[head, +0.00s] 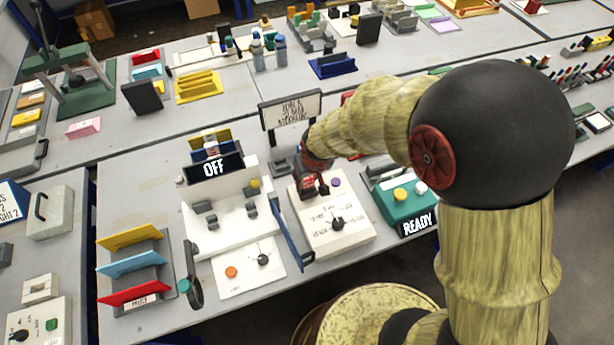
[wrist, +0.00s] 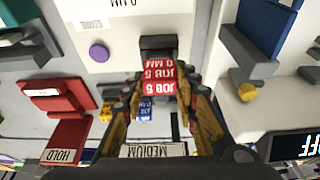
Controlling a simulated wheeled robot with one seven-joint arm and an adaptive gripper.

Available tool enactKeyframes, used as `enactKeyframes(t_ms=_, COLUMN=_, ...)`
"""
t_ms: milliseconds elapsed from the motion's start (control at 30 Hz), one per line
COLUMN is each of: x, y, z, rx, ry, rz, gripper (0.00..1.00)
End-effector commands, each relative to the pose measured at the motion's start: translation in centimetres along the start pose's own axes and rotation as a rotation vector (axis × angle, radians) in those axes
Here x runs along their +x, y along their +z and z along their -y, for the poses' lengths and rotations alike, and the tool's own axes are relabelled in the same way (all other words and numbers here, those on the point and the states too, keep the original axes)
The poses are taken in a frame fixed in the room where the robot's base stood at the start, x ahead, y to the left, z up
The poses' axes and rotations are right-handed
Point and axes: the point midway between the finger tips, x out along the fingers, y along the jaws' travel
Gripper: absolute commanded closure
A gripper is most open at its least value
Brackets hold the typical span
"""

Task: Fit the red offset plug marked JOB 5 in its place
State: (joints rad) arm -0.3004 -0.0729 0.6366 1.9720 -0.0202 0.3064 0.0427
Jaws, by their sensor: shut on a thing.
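The red plug (wrist: 160,82) marked JOB 5 is between the fingertips of my gripper (wrist: 163,92) in the wrist view. My gripper is shut on it. The plug's far end meets a dark block (wrist: 158,42) on the white panel; I cannot tell whether it is inside or only against it. In the head view my gripper (head: 308,186) is low over the back left part of the white dial box (head: 345,236), with a bit of red plug (head: 306,182) showing. The gripper largely hides the plug there.
A purple button (head: 336,182) and a black dial (head: 337,224) are on the same box. Left stands a white machine with an OFF display (head: 214,168) and a blue lever (head: 290,232). Right is a green READY box (head: 408,205). A red HOLD tray (wrist: 62,150) lies nearby.

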Motion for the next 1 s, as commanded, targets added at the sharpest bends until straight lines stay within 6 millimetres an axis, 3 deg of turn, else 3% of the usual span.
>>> enactKeyframes(t_ms=967, x=2.2, y=0.7, z=0.0, rx=0.0, ry=0.0, rz=0.0, gripper=0.95)
enactKeyframes(t_ms=1000, x=2.1, y=0.7, z=0.0, rx=0.0, ry=0.0, rz=0.0, gripper=0.69)
